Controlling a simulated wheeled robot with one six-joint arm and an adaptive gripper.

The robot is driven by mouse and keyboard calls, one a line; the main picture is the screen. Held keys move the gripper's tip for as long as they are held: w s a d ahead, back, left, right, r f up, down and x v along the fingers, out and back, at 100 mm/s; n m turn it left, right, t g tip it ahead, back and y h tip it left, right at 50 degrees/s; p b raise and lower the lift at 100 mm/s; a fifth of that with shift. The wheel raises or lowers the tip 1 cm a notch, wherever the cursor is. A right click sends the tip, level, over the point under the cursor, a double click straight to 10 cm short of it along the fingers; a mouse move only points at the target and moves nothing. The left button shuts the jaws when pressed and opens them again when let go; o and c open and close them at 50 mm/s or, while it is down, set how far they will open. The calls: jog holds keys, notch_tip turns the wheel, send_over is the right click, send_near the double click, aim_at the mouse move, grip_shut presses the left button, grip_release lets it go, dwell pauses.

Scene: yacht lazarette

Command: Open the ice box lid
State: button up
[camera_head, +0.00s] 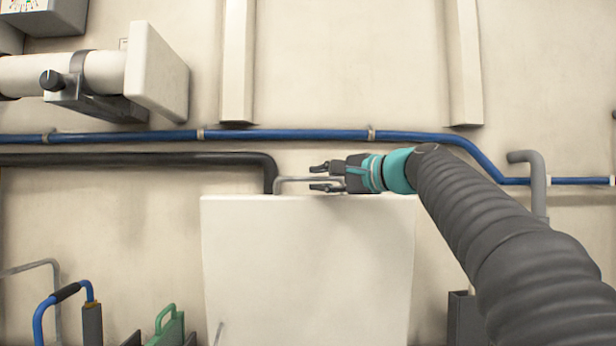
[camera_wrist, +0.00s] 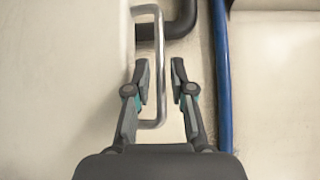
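The ice box lid (camera_head: 305,265) appears as a large pale panel at the bottom centre of the head view. It looks flush, with no visible gap at its far edge. A grey metal bar handle (camera_head: 295,179) is at that far edge. The handle also shows in the wrist view (camera_wrist: 160,40). My gripper (camera_head: 319,178) is at the handle, reaching in from the right. In the wrist view its fingers (camera_wrist: 160,72) are apart, with the handle bar between them in the picture. I cannot tell whether either finger touches the bar.
A blue pipe (camera_head: 290,134) and a black hose (camera_head: 150,159) run along the wall close behind the gripper. A green item (camera_head: 169,327) and a blue-handled tool (camera_head: 65,298) stand at the lower left. A grey bent pipe (camera_head: 537,180) is at the right.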

aim_at(310, 179)
jog(key=shift+x, duration=2)
grip_shut()
